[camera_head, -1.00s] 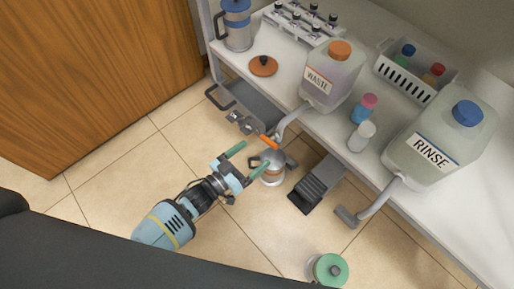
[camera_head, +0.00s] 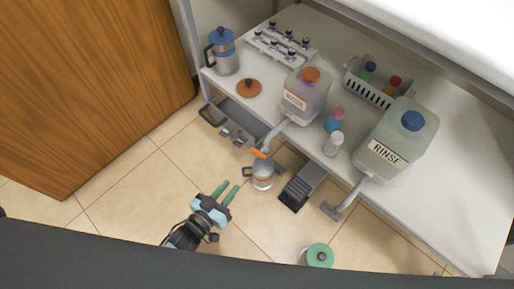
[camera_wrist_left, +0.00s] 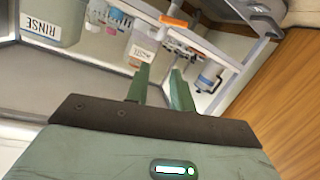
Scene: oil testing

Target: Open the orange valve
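The orange valve (camera_head: 259,154) is a small orange handle at the lower end of the spout of the WASTE jug (camera_head: 304,97). It lies just above a metal-and-glass pot (camera_head: 263,176). An orange bar that looks like the valve (camera_wrist_left: 172,20) also shows near the top of the left wrist view. My left gripper (camera_head: 228,187) is below and left of the valve, apart from it. Its two green fingers have a narrow gap between them and hold nothing. They also show in the left wrist view (camera_wrist_left: 162,77). My right gripper is not in view.
The RINSE jug (camera_head: 395,145) stands right of the WASTE jug on the white bench (camera_head: 440,195). A grey pedal-like block (camera_head: 303,186) is right of the pot. A green-lidded container (camera_head: 319,255) is lower down. Tiled floor left of the gripper is clear.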

